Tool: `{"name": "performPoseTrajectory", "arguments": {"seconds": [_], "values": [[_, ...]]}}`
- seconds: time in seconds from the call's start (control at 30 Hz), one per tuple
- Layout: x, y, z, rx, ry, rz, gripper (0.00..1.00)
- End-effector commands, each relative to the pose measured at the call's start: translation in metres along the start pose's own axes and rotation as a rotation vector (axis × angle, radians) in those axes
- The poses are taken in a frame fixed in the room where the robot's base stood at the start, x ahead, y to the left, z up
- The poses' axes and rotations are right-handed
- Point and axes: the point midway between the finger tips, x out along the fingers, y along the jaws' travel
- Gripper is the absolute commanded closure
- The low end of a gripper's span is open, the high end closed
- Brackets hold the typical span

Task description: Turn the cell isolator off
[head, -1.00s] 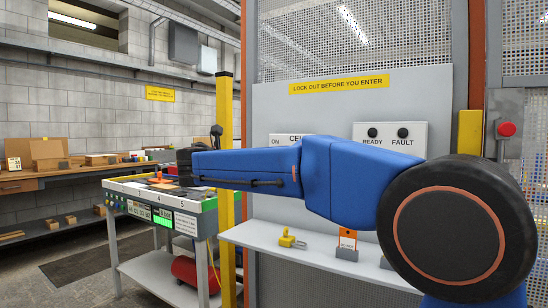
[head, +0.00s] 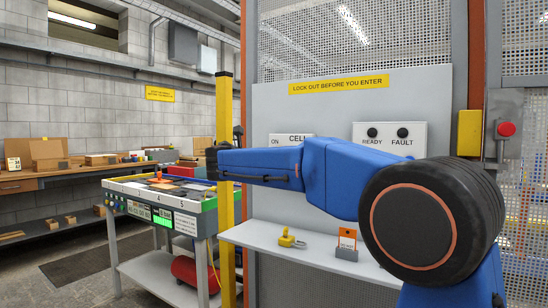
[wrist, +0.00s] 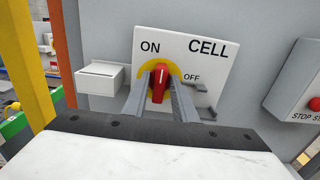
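The cell isolator (wrist: 158,84) is a red knob on a yellow disc, on a white plate marked ON, CELL and OFF. Its handle stands upright with its white mark toward ON; OFF is to the right. In the wrist view my gripper (wrist: 160,84) has one finger on each side of the knob, with narrow yellow gaps showing, so it looks open around it. Whether the tips touch the knob is unclear. In the head view the CELL plate (head: 297,138) shows only its top edge; my arm hides the knob and my gripper.
A shelf (head: 265,238) below the panel holds a yellow padlock (head: 288,239) and an orange-and-white tag (head: 347,240). A READY/FAULT box (head: 390,137) is right of the plate. A yellow post (head: 224,110) stands left. A small white box (wrist: 100,82) sits left of the isolator.

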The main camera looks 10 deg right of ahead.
Motion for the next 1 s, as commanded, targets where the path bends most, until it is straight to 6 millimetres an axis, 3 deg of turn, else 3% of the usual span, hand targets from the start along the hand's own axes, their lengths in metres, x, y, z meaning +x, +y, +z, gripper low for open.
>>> {"name": "performPoseTrajectory", "arguments": {"seconds": [0.03, 0.1, 0.57, 1.0], "values": [[-0.0001, 0.0000, 0.0000, 0.000, 0.000, 0.000, 0.89], [-0.0002, -0.0001, 0.0000, 0.000, 0.000, 0.000, 1.00], [-0.0003, -0.0006, -0.0001, 0.077, 0.000, 0.000, 1.00], [-0.0005, -0.0028, -0.0008, 0.441, 0.000, 0.000, 1.00]]}}
